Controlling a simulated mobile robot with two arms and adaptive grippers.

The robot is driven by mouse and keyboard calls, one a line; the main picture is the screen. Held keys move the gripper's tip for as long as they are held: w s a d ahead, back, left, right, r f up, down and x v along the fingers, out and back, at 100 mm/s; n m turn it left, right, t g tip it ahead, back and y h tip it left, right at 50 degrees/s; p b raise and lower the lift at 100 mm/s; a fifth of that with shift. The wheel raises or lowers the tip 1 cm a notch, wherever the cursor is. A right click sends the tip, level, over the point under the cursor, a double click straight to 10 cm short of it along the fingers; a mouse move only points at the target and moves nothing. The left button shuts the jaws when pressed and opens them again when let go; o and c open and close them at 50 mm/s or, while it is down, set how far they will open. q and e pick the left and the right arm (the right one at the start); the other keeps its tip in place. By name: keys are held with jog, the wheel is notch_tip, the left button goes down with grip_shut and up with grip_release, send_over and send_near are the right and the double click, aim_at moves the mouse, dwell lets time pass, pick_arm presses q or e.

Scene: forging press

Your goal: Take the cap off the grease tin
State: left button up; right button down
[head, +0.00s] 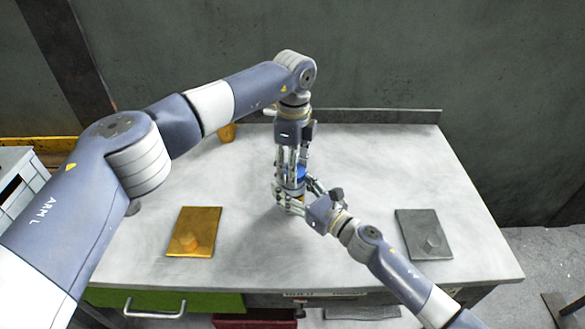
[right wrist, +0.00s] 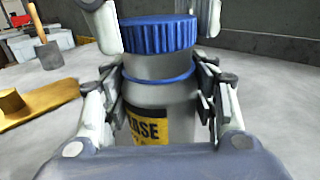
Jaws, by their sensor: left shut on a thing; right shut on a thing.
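The grease tin (right wrist: 160,95) is a grey bottle-like tin with a yellow and black label and a blue ring at its shoulder. It stands upright. Its ribbed blue cap (right wrist: 158,36) is directly above the grey neck; I cannot tell whether it is loose. My right gripper (right wrist: 168,88) is shut on the tin's body from the side, fingers on both sides. My left gripper (head: 292,174) comes from above and is shut on the cap, with its fingers at both sides of it. In the head view the blue cap (head: 299,171) shows partly between the fingers.
A gold plate with a knob (head: 183,243) lies at the left of the table (head: 345,160); a dark grey one (head: 418,222) lies at the right. A gold object (head: 227,133) stands at the back. A wooden-handled tool (right wrist: 39,25) shows in the right wrist view.

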pick_arm(q)
jog(key=shift+r, duration=0.4)
pick_arm(e)
jog(key=shift+f, duration=0.1)
pick_arm(q)
jog(key=shift+r, duration=2)
pick_arm(e)
jog(key=c, duration=0.6)
grip_release()
jog(key=shift+o, duration=0.2)
